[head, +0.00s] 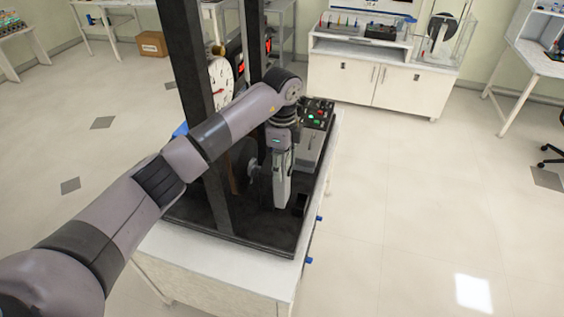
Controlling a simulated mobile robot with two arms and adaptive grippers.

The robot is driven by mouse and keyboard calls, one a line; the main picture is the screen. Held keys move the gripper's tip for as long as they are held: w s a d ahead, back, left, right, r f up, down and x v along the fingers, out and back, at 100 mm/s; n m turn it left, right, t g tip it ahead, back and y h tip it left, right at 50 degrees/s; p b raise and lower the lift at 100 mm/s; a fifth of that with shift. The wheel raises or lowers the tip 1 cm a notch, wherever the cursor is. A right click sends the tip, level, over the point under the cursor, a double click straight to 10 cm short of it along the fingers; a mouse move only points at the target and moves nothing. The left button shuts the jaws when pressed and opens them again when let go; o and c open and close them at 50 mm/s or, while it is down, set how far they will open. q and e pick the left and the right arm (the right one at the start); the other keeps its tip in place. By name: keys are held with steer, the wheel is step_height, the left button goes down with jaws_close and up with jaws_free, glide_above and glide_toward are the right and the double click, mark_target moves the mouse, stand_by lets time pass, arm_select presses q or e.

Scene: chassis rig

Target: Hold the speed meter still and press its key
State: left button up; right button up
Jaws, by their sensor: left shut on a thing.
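My left arm reaches in from the left, across the front of the dark rig. My left gripper (281,160) points down over the rig's black base (250,222). It is shut on a pale grey upright body, which appears to be the speed meter (283,190). The meter's key cannot be made out at this size. A dark round wheel (243,160) stands just left of the gripper, with a small grey round part between them. Whether the meter touches it is unclear. My right gripper is not in view.
The rig stands on a white table (220,268) with dark uprights (188,50). A white dial (220,82) sits between them. A control box (316,116) with a green light is behind the gripper. The floor to the right is clear.

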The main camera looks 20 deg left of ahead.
mark_target(282, 185)
arm_select(q)
steer(key=shift+f+b, duration=1.35)
steer(key=shift+f, duration=0.95)
steer(key=shift+f+b, duration=1.15)
steer(key=shift+f, duration=0.7)
steer(key=shift+c, duration=0.2)
step_height(282, 185, down, 10)
steer(key=b, duration=0.6)
steer(key=shift+b, duration=0.3)
steer(key=shift+s+f, duration=0.2)
steer(key=shift+f, duration=0.1)
